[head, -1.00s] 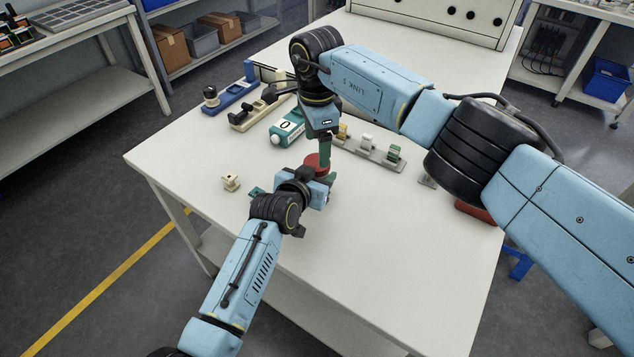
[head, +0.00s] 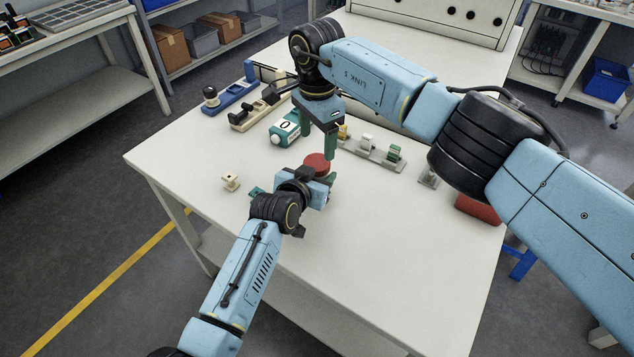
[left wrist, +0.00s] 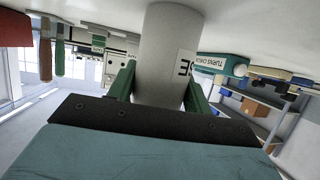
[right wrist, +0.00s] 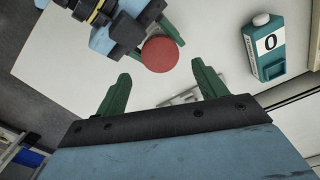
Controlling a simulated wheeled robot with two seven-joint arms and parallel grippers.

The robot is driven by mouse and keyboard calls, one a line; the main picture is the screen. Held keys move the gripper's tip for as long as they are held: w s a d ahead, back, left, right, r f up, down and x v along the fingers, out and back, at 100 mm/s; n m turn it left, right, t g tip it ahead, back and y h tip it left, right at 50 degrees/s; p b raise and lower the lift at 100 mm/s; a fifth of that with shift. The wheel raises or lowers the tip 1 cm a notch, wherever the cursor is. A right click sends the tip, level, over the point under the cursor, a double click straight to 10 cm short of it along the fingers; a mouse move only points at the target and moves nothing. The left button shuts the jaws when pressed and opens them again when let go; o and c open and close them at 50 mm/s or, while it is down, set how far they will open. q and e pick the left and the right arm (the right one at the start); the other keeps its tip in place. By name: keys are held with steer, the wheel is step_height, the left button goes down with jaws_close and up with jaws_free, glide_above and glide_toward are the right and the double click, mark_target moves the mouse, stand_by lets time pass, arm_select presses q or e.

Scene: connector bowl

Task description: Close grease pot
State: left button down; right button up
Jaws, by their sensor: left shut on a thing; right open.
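The grease pot is a pale cylinder (left wrist: 165,45) with a partly visible label in the left wrist view. Its round red lid (head: 317,163) sits on top in the head view and also shows in the right wrist view (right wrist: 160,54). I cannot tell how tightly the lid is on. My left gripper (left wrist: 158,80) is shut around the pot's body, with one green finger on each side. My right gripper (head: 319,142) is open and empty just above and behind the lid, its fingers apart from it. The pot's body is mostly hidden in the head view.
A teal counter box (head: 286,128) showing 0 stands left of my right gripper. A grey rack with small connectors (head: 375,153) lies to the right. A small beige part (head: 230,182) lies left of my left gripper. The table's front right is clear.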

mark_target(317, 162)
step_height(317, 162, down, 6)
steer(key=shift+r, duration=0.1)
stand_by(0.4)
steer(key=c, duration=1)
steer(key=shift+c, duration=0.2)
steer(key=shift+m, duration=1.6)
